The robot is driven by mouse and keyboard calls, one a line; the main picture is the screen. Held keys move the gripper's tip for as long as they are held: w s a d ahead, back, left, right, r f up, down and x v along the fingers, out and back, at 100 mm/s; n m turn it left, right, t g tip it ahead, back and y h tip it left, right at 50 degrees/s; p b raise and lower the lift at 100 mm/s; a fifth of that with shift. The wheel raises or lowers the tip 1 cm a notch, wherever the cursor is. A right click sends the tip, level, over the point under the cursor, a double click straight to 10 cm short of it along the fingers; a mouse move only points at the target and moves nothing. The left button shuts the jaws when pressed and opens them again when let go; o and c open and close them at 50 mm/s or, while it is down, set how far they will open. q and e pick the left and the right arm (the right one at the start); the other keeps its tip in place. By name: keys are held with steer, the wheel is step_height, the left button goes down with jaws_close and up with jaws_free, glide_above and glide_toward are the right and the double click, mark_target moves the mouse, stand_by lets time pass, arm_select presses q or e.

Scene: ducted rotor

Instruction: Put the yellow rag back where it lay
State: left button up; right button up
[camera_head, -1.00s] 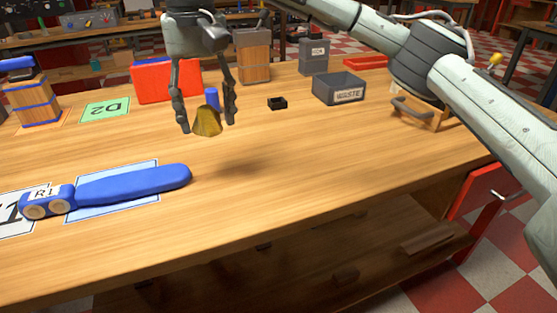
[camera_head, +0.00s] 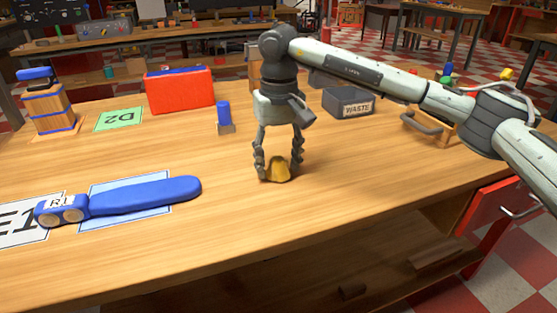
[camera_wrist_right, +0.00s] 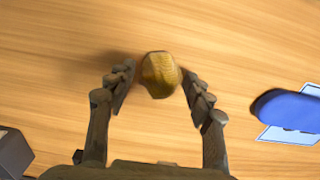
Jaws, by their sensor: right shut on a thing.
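The yellow rag (camera_head: 277,170) is a small crumpled lump between the fingertips of my right gripper (camera_head: 272,174). In the right wrist view the rag (camera_wrist_right: 160,74) sits between the two fingers (camera_wrist_right: 158,88), with bare wood behind it. My right gripper is shut on it and points down over the middle of the table (camera_head: 350,190). The rag is low, close to the tabletop; I cannot tell whether it touches the wood. My left gripper is not in view.
A blue tool (camera_head: 145,195) marked R1 lies to the left on a light blue mat. A blue-topped block (camera_head: 224,118), a red box (camera_head: 180,90), a green D2 card (camera_head: 119,119) and a grey WASTE bin (camera_head: 348,101) stand farther back. The wood right of the gripper is clear.

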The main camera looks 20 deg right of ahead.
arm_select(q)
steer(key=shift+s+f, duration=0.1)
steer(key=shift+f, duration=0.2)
arm_select(e)
steer(key=shift+f, duration=0.1)
steer(key=shift+f, duration=0.1)
steer(key=o, duration=1.1)
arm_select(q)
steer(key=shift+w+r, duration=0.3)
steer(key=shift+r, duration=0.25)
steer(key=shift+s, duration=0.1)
